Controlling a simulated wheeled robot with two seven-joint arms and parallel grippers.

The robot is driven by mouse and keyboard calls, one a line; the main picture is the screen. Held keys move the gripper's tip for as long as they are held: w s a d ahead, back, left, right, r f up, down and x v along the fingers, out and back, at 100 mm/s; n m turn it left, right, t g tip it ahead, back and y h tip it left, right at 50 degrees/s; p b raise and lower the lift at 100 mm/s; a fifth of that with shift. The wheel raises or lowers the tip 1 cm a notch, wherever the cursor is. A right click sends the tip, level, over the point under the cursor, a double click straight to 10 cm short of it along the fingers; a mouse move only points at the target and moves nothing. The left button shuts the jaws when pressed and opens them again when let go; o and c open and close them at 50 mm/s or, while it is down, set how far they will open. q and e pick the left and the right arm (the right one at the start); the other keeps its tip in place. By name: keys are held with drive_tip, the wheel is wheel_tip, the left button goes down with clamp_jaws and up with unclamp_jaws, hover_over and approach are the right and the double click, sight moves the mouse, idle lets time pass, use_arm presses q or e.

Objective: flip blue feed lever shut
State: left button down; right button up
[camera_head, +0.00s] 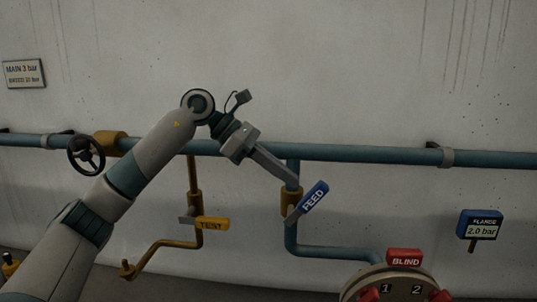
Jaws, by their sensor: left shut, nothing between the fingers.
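The blue feed lever (314,198), marked FEED, sits on a brass valve (288,201) on the teal branch pipe. It is tilted, with its free end up and to the right. My left gripper (292,177) is shut and empty. Its fingertips are just above the valve, up and left of the lever's free end. I cannot tell whether they touch anything. My right gripper is not in view.
A yellow TEST lever (212,223) lies level on the brass pipe to the left. The teal main pipe (370,153) runs along the wall behind my arm. A black handwheel (86,155) is at left.

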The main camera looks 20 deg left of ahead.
sight(309, 192)
use_arm(q)
drive_tip(key=shift+p+x, duration=0.4)
drive_tip(key=shift+x, duration=0.65)
drive_tip(key=shift+w+d+f, duration=0.1)
drive_tip(key=shift+d+f, duration=0.2)
drive_tip(key=shift+d, duration=0.1)
drive_tip(key=shift+d, duration=0.1)
